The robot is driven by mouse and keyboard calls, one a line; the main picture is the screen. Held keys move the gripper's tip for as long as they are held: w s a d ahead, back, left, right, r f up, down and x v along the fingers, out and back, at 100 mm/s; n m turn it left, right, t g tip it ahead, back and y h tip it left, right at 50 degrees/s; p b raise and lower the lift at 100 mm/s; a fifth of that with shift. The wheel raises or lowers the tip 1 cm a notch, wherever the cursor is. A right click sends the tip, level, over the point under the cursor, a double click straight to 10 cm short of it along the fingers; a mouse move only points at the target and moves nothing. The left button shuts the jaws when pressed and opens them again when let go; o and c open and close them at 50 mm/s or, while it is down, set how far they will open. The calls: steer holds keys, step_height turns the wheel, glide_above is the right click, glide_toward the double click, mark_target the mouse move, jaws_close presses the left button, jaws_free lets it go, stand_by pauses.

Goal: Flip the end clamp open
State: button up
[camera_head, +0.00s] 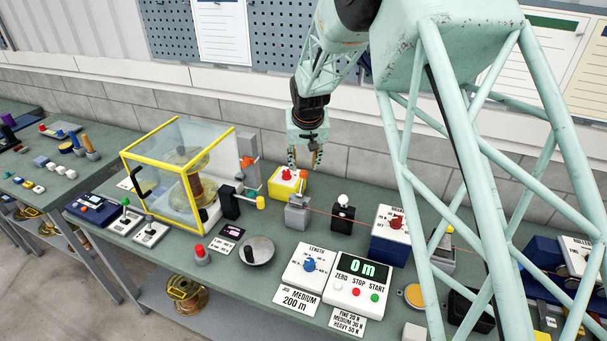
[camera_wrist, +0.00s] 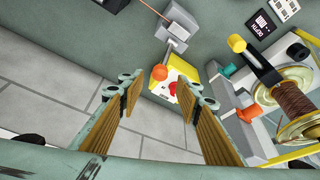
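What looks like the end clamp is a small grey block (camera_head: 298,213) with an orange-tipped lever (camera_head: 303,180) standing up from it. A thin orange wire runs from the block. In the wrist view the grey block (camera_wrist: 172,36) is at the top centre, with its round orange tip (camera_wrist: 159,72) below it. My gripper (camera_head: 304,163) is open and empty, pointing down just above and behind the orange tip. In the wrist view its two fingers (camera_wrist: 160,98) are spread wide, with the orange tip beyond them, between their lines. I see no contact.
A yellow box with a red button (camera_head: 288,182) stands just behind the clamp; it also shows in the wrist view (camera_wrist: 180,90). Left are a grey post with an orange part (camera_head: 247,162) and a yellow-framed clear enclosure (camera_head: 165,180) around a spool. A black block (camera_head: 342,218) stands right.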

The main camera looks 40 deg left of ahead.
mark_target(304, 172)
steer(key=shift+p+x, duration=0.65)
steer(key=shift+x, duration=3.3)
steer(key=shift+c, duration=0.8)
jaws_close()
